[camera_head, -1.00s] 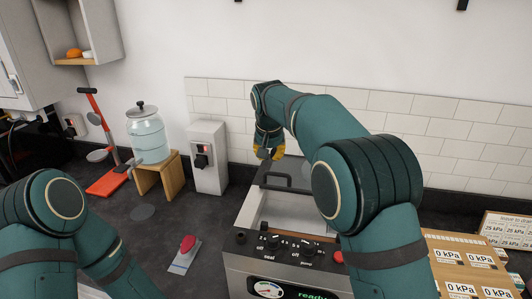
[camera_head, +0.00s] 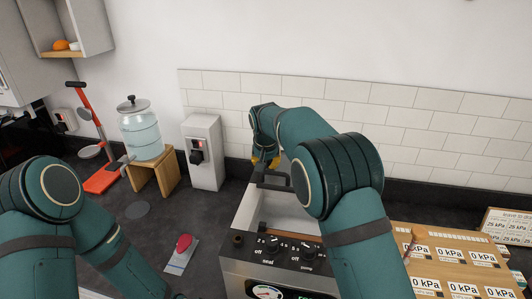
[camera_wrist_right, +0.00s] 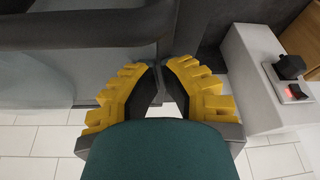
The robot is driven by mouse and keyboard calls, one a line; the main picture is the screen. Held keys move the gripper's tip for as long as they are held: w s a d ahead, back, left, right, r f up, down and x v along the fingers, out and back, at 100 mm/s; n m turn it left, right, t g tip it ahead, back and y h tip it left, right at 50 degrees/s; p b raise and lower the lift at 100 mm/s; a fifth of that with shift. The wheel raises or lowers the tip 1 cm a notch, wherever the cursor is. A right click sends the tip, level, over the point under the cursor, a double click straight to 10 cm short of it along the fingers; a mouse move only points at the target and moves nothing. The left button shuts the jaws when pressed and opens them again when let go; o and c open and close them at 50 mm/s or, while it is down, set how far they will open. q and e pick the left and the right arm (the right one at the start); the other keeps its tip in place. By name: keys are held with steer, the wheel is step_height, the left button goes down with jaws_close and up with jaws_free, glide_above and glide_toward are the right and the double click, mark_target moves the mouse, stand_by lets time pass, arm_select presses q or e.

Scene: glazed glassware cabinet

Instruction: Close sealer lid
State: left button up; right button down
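The sealer (camera_head: 258,262) is a steel box with dark knobs on its front panel and a pale open chamber (camera_head: 270,212) on top. Its dark lid (camera_head: 259,183) stands raised at the back, partly behind my right arm, with a dark bar handle (camera_head: 275,181). My right gripper (camera_head: 265,161) is at the lid's upper edge behind the handle. In the right wrist view, its yellow fingers (camera_wrist_right: 162,70) meet at the tips close beside the dark handle (camera_wrist_right: 80,32); no object shows clearly between them. My left gripper is out of view; only its arm shows at the lower left.
A white switch box (camera_head: 203,152) stands left of the sealer, with a glass dispenser (camera_head: 141,134) on a wooden stand beyond. A red button (camera_head: 184,243) lies on the counter at front left. A wooden board with pressure labels (camera_head: 450,245) is at the right. The tiled wall is close behind.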

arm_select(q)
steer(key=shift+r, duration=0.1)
arm_select(e)
steer(key=shift+s+a+r, duration=0.1)
steer(key=shift+s+a, duration=0.05)
steer(key=shift+s, duration=1.55)
